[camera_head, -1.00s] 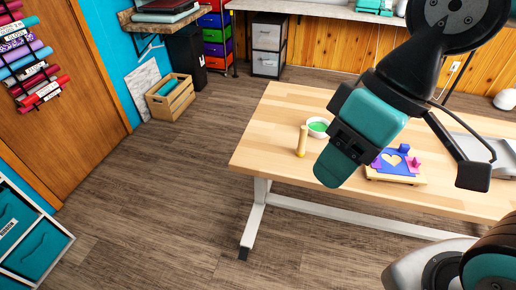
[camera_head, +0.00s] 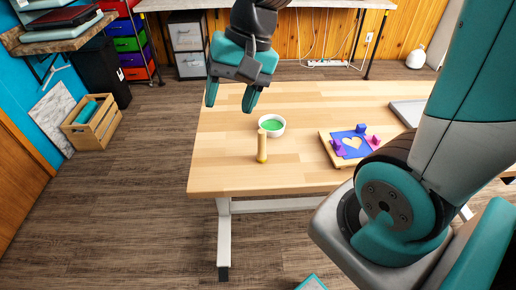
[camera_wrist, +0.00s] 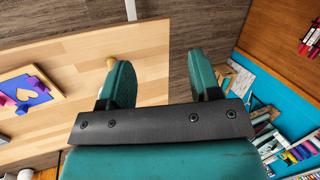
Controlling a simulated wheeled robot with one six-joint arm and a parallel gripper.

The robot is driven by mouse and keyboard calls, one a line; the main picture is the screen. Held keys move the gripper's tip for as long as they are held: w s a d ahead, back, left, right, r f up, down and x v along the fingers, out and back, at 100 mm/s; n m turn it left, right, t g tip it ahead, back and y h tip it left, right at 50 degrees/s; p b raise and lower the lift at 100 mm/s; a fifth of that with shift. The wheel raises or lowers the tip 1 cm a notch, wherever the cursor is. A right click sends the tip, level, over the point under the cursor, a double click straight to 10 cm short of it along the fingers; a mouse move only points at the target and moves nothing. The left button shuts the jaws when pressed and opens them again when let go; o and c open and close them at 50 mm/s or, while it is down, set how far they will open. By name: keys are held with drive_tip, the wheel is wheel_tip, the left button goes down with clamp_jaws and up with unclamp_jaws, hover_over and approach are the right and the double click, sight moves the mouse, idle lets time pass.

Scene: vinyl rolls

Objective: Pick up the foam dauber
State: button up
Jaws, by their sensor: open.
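My gripper (camera_head: 229,107) is open and empty, fingers pointing down, above the table's left side, up and left of the dauber in the head view. In the wrist view the gap between the fingers (camera_wrist: 160,60) holds only floor and table edge behind it.
A white bowl of green paint (camera_head: 272,126) stands just behind the dauber. A blue heart stencil (camera_head: 352,142) with pink and purple clips lies on a board to the right. A grey tray (camera_head: 408,112) is farther right. The table's left front is clear.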

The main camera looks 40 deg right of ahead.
drive_tip(key=w+d+f+m+b, duration=0.2)
drive_tip(key=w+d+f+m, duration=0.4)
drive_tip(key=d+m, duration=0.4)
drive_tip(key=m+t+b, duration=0.1)
drive_tip(key=m+t, duration=0.1)
drive_tip(key=m, duration=0.7)
approach(259, 139)
drive_tip(key=f, duration=0.1)
drive_tip(key=w+f, duration=0.1)
drive_tip(key=f, duration=0.1)
drive_tip(key=w+f, duration=0.1)
drive_tip(key=shift+w+a+f, duration=0.15)
drive_tip(key=shift+a+f, duration=0.1)
drive_tip(key=shift+a, duration=0.05)
drive_tip(key=shift+g, duration=0.3)
drive_tip(key=shift+x, duration=3.1)
drive_tip(key=shift+c, duration=0.4)
drive_tip(key=c, duration=0.9)
